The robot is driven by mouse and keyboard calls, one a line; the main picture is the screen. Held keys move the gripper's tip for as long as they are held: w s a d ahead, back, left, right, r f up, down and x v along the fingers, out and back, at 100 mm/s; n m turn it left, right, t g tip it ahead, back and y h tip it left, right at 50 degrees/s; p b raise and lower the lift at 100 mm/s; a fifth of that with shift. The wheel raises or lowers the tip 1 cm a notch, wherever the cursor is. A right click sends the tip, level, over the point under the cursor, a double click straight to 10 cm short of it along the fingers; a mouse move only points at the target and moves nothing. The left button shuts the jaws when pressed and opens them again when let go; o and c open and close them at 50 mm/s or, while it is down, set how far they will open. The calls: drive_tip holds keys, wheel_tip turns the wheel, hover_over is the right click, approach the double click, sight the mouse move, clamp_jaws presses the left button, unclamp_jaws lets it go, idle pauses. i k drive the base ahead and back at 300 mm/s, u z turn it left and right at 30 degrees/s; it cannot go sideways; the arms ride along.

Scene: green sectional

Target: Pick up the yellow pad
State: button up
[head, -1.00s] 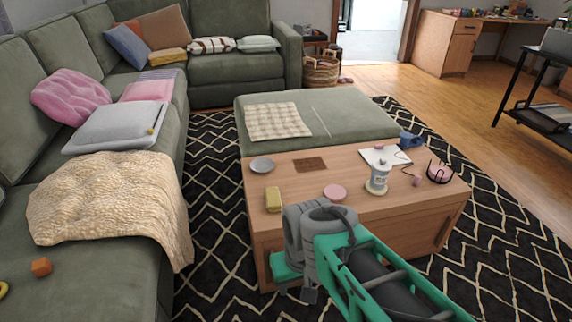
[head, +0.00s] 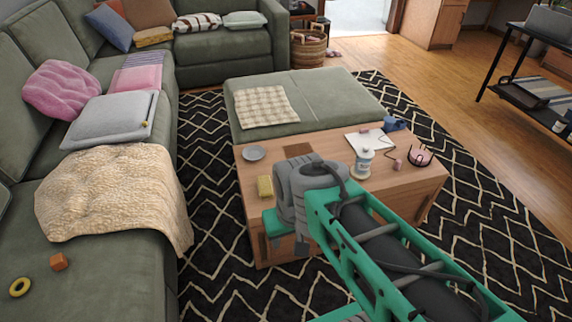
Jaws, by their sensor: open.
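A small yellow pad (head: 265,186) lies on the left side of the wooden coffee table (head: 345,192), near its front left edge. My gripper (head: 288,245) is open and points down. In the picture it shows just below and right of the yellow pad, over the table's front side. The pad is apart from the gripper, with nothing seen between the fingers. My arm covers part of the table top and its front.
The green sofa (head: 100,270) runs along the left, with patterned rug (head: 205,200) between.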

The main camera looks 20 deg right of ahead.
sight(266, 191)
drive_tip(key=z, duration=1.3)
drive_tip(key=i, duration=1)
drive_tip(key=u, duration=4.3)
